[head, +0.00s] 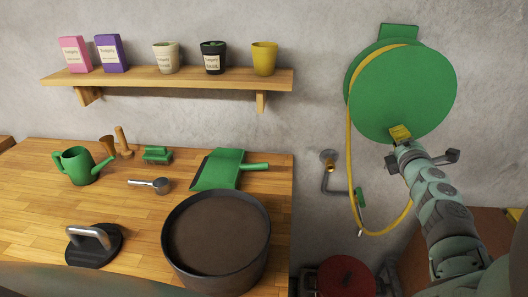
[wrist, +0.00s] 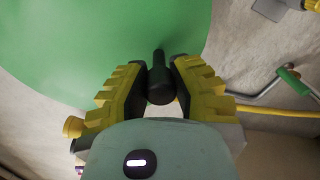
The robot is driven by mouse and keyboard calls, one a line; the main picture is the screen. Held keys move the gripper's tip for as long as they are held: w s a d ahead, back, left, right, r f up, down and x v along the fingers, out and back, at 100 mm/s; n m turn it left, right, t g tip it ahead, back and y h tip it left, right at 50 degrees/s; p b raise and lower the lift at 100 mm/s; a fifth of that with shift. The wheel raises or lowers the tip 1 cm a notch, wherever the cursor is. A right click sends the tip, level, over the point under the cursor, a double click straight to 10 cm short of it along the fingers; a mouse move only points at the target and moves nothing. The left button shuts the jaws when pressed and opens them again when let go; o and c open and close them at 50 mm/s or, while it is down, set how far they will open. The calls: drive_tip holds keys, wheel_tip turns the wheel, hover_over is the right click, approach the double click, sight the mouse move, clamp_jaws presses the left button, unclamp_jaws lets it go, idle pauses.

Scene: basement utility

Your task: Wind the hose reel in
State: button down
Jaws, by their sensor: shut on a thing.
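The hose reel (head: 415,85) is a large green disc mounted on the wall at the upper right. A yellow hose (head: 349,165) runs over its left rim, hangs down the wall and loops back up at the right. My gripper (head: 400,133) is at the lower part of the disc. In the wrist view my gripper (wrist: 161,84) is shut on a dark crank handle (wrist: 160,92) that stands out from the reel's green face (wrist: 110,45). In the head view the handle is hidden by the gripper.
A wall tap (head: 328,157) with a grey pipe is left of the hanging hose. A wooden bench (head: 130,210) at the left holds a large dark pot (head: 265,235), a green watering can (head: 78,168) and a dustpan (head: 218,170). A shelf (head: 180,80) is above. A red round object (head: 345,277) sits low.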

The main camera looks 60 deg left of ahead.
drive_tip(key=shift+w+d, duration=0.1)
idle(0.3)
drive_tip(key=c, duration=0.7)
unclamp_jaws()
drive_tip(key=shift+c, duration=0.2)
drive_tip(key=v, duration=1.2)
